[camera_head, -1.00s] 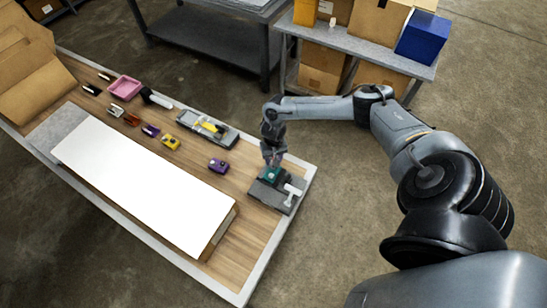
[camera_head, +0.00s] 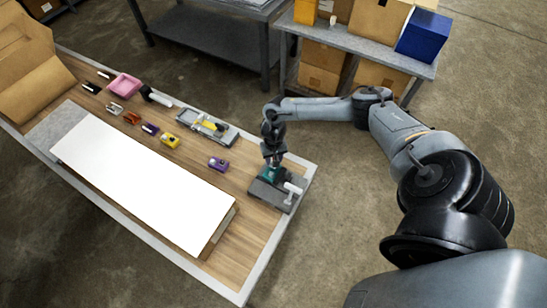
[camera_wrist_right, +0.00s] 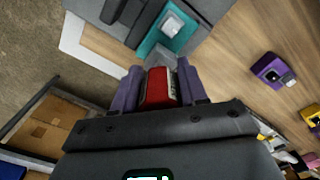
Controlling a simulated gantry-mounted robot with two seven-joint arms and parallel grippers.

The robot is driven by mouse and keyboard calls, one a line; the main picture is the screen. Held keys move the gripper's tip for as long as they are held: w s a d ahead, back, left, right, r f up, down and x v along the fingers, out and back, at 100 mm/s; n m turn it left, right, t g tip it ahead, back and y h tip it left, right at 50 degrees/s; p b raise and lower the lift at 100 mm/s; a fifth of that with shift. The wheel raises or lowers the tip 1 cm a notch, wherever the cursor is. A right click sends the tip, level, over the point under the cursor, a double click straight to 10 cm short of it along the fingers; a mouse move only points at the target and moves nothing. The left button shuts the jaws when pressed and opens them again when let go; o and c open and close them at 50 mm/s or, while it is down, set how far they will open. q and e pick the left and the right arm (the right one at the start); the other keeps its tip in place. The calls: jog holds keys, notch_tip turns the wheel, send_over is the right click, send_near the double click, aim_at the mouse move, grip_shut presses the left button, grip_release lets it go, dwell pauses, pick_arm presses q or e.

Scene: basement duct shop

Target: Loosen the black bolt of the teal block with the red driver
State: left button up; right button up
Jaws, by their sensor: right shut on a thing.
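The teal block (camera_head: 269,174) sits in a grey vise (camera_head: 268,194) near the right end of the table. It also shows at the top of the right wrist view (camera_wrist_right: 178,35), with a pale square on its face. My right gripper (camera_head: 272,163) is just above the block. In the wrist view its two fingers (camera_wrist_right: 161,86) are shut on the red driver (camera_wrist_right: 158,88). The driver's grey front part (camera_wrist_right: 160,56) points at the block and overlaps its near edge. I cannot make out the black bolt. My left gripper is in neither view.
A purple block (camera_head: 218,163), a yellow block (camera_head: 170,140) and a grey tray with a yellow tool (camera_head: 207,126) lie left of the vise. A large white panel (camera_head: 140,178) fills the table's front. A shelf with boxes stands behind.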

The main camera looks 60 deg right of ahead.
dwell(0.3)
jog(key=shift+n, duration=1.7)
jog(key=shift+n, duration=0.8)
jog(key=shift+s+d+n, duration=0.1)
jog(key=shift+n, duration=0.9)
